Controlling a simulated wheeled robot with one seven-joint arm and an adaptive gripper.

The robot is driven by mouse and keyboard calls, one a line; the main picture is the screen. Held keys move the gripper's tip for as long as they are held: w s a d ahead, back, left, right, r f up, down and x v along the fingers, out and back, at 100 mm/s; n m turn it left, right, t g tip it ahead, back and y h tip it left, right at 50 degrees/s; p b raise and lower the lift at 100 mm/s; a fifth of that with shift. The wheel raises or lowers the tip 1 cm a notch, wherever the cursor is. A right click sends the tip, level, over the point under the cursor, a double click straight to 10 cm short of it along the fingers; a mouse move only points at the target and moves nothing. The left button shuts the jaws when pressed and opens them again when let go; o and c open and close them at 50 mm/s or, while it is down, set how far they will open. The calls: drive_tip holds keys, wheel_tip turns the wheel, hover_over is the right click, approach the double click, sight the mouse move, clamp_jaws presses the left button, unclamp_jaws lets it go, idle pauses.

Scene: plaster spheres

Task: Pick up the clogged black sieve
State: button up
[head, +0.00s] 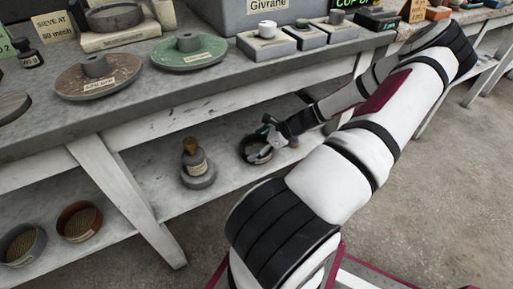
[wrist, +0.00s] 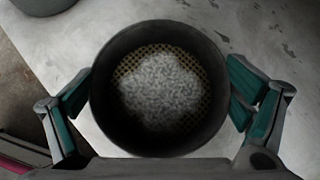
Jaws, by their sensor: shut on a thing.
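The clogged black sieve (wrist: 160,140) is a round dark-rimmed pan with pale grey plaster caked over its mesh. In the wrist view it sits between the two fingers of my gripper (wrist: 160,100), one on each side of its rim. My gripper is shut on it. In the head view the black sieve (head: 247,151) is on or just above the lower shelf, partly hidden by my gripper (head: 265,147). I cannot tell whether it touches the shelf.
A brown sieve (head: 79,221) and a grey sieve (head: 21,244) are farther left, past a white table leg (head: 125,190). The tabletop (head: 225,85) overhangs the shelf.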

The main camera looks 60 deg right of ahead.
drive_tip(key=shift+r+p, duration=0.3)
drive_tip(key=shift+r, duration=0.2)
wheel_tip(320, 180, up, 3)
drive_tip(key=shift+s+p, duration=0.1)
drive_tip(key=shift+p, duration=0.8)
drive_tip(key=s+a+p, duration=0.3)
drive_tip(key=s+p, duration=0.1)
drive_tip(key=s, duration=1.1)
drive_tip(key=shift+s+r, duration=0.3)
drive_tip(key=shift+r, duration=0.15)
